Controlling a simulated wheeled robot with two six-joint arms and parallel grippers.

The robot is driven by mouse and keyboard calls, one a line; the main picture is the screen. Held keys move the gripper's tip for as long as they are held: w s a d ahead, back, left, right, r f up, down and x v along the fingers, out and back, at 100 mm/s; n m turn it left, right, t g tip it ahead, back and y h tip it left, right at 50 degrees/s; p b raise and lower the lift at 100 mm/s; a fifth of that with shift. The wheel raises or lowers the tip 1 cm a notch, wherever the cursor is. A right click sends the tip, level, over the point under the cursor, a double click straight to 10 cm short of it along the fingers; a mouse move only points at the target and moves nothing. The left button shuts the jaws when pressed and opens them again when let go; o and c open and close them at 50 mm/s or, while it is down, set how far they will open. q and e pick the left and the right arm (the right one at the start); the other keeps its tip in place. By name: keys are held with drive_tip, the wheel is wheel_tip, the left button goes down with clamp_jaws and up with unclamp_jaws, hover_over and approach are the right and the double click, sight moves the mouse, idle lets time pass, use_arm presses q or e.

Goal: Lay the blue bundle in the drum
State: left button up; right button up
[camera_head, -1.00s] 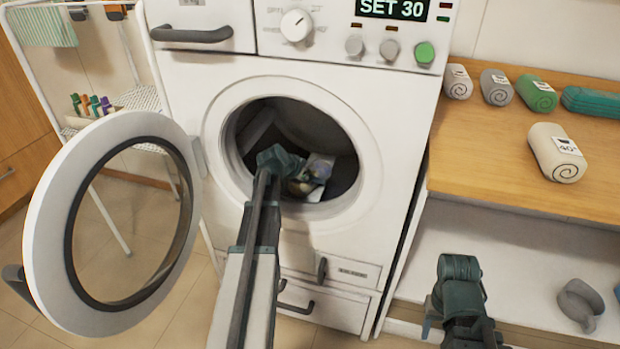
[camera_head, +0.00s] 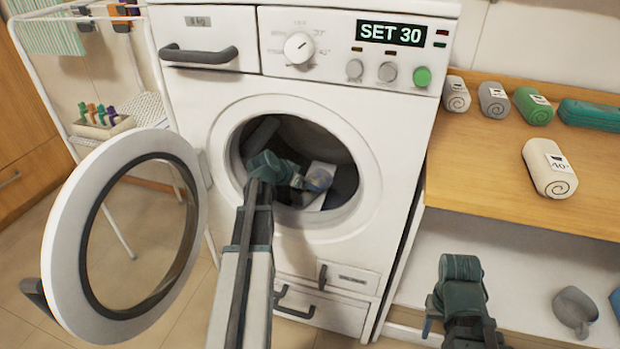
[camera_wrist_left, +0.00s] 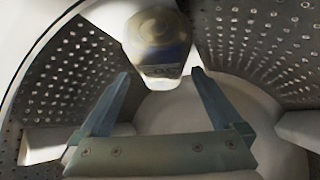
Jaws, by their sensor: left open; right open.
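The washing machine drum (camera_head: 268,132) is open at the front, dark inside. My left arm reaches through its opening, and my left gripper (camera_head: 292,180) is inside, partly hidden by its own wrist. In the left wrist view the left gripper (camera_wrist_left: 160,78) has its fingers spread with nothing between them. A blurred, rounded roll with a dark blue band (camera_wrist_left: 158,42) is just beyond the fingertips, apart from them. My right gripper (camera_head: 434,312) is open and empty, low by the shelf.
The round door (camera_head: 62,250) stands open at left. A wooden shelf (camera_head: 470,180) at right holds several rolled towels, including a cream one (camera_head: 550,168) marked 40. A grey mug (camera_head: 575,310) lies on the lower shelf. A drying rack (camera_head: 60,90) stands at left.

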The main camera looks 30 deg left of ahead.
use_arm(q)
drive_tip(key=p+v, duration=0.3)
drive_tip(key=v, duration=0.3)
drive_tip(key=shift+r, duration=0.15)
use_arm(e)
wheel_tip(320, 180, up, 5)
drive_tip(key=shift+f, duration=0.2)
